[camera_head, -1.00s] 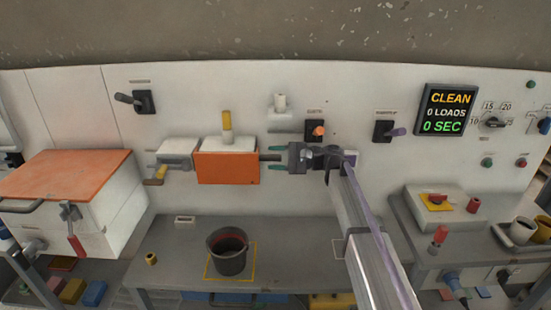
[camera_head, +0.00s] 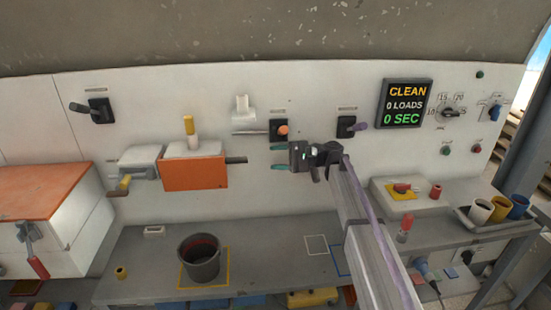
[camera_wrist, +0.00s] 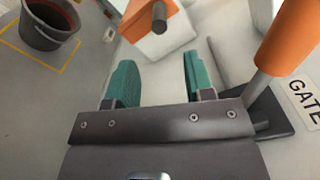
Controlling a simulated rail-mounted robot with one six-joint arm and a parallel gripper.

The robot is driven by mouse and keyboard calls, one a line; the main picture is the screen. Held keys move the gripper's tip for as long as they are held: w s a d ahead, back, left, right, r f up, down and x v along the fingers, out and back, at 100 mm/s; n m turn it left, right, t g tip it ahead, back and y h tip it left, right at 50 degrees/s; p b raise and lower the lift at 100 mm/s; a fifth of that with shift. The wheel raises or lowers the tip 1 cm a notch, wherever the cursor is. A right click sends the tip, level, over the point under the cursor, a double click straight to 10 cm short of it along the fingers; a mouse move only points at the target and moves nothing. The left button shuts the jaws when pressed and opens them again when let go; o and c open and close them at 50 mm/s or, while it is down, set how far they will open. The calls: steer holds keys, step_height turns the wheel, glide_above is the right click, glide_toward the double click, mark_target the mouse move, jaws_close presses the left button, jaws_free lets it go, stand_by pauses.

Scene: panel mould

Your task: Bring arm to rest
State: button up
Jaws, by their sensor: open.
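My gripper (camera_head: 279,158) is in front of the white panel (camera_head: 320,100), with its teal fingers pointing left in the head view. In the wrist view its two fingers (camera_wrist: 158,85) stand apart with nothing between them. The orange-fronted box (camera_head: 195,172) with a dark rod (camera_head: 236,160) on its right side lies left of the fingertips, apart from them. A lever with an orange knob (camera_head: 283,130) is just above my gripper; it also shows close by at the right of the wrist view (camera_wrist: 288,40), beside a "GATE" label.
A dark bucket (camera_head: 200,262) stands on the grey bench (camera_head: 270,240) within a yellow outline. A purple-ended lever (camera_head: 347,126) is on the panel to the upper right. A display (camera_head: 407,104) reads CLEAN, 0 LOADS, 0 SEC. The bench right of the bucket is clear.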

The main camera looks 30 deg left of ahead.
steer(key=s+d+f+n+t+h, duration=0.1)
steer(key=s+d+f+t+h, duration=0.25)
steer(key=d+f, duration=0.35)
steer(key=s+d+f+n+t+h, duration=0.1)
steer(key=s+d+f+t+h, duration=0.25)
steer(key=d, duration=0.55)
steer(key=s+d+f+m+t+h+p, duration=0.1)
steer(key=s+d+h, duration=0.25)
steer(key=d, duration=0.95)
steer(key=s+d+f+m+t+h+p, duration=0.15)
steer(key=s+d, duration=0.35)
steer(key=d, duration=0.8)
steer(key=s+d+f+m+t+h, duration=0.1)
steer(key=s+d+f+h, duration=0.3)
steer(key=d, duration=0.9)
step_height(320, 180, down, 46)
steer(key=y+b, duration=0.1)
steer(key=b, duration=4.6)
steer(key=shift+s+a+r+b, duration=0.25)
steer(key=shift+b, duration=0.15)
